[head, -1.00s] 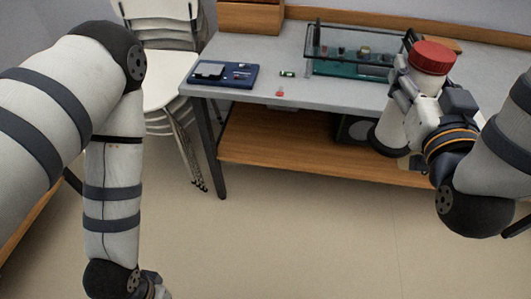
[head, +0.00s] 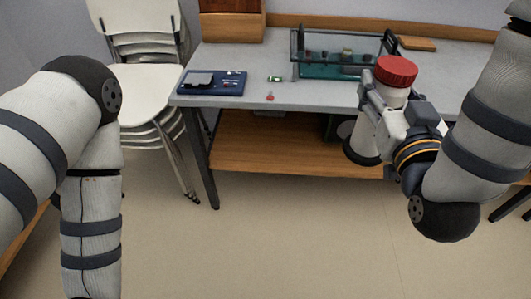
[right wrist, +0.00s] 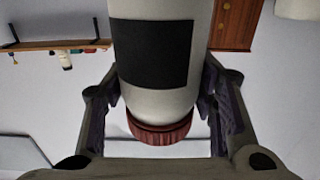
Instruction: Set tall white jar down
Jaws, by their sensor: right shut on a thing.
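The tall white jar (head: 364,137) has a red lid (head: 396,70) and a dark base. My right gripper (head: 378,106) is shut on its body and holds it tilted, lid up and leaning right. In the head view the jar overlaps the table's front edge; its height and distance from the table are hard to judge. In the right wrist view the jar (right wrist: 155,102) shows a black label, with my gripper's fingers on both sides and the red lid (right wrist: 160,133) at the bottom of the picture. My left gripper is out of view; only its arm shows.
The grey table (head: 228,58) has a blue tray (head: 212,83) at left, a teal-based frame (head: 340,67) behind the jar, and small parts between. The front strip between tray and jar is mostly clear. Stacked white chairs (head: 145,93) stand left of it.

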